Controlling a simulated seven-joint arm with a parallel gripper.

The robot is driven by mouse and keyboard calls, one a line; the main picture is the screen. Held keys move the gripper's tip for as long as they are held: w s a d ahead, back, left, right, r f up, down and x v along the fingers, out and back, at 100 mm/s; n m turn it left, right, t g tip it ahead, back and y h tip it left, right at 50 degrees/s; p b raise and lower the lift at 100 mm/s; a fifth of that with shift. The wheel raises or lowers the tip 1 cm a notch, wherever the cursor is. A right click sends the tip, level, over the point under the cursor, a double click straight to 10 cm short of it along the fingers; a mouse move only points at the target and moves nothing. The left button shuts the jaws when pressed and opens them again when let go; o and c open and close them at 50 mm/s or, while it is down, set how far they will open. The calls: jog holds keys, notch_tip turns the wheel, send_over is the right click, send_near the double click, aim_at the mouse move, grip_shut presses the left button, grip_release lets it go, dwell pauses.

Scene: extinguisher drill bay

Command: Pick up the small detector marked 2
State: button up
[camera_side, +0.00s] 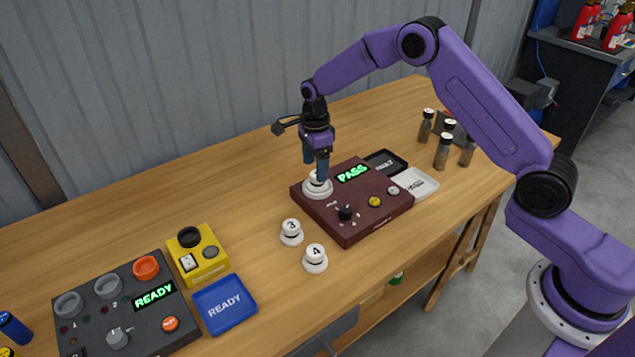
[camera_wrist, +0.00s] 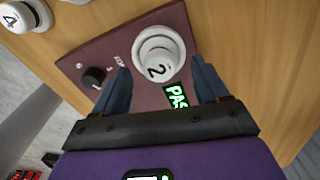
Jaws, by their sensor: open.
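The small white detector marked 2 (camera_wrist: 157,67) sits in the round white socket of the dark red test box (camera_wrist: 112,35). In the side view the detector (camera_side: 318,178) is partly hidden by my fingers, and the box (camera_side: 348,226) shows a green PASS display. My gripper (camera_side: 317,168) is above the socket, pointing down. In the wrist view my gripper (camera_wrist: 163,82) is open, with its two blue fingers spread to either side of the detector and not closed on it. Whether a finger touches it I cannot tell.
White detectors marked 3 (camera_side: 291,232) and 4 (camera_side: 315,258) stand left of the box. A black FAULT tray (camera_side: 385,161) and a white tray (camera_side: 415,182) lie to its right. A blue READY tray (camera_side: 224,304) and yellow box (camera_side: 198,256) are farther left.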

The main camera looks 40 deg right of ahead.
notch_tip(320, 180, down, 4)
jog(key=shift+s+d+f, duration=0.1)
jog(key=shift+s, duration=0.05)
jog(key=c, duration=1)
jog(key=shift+o, duration=0.2)
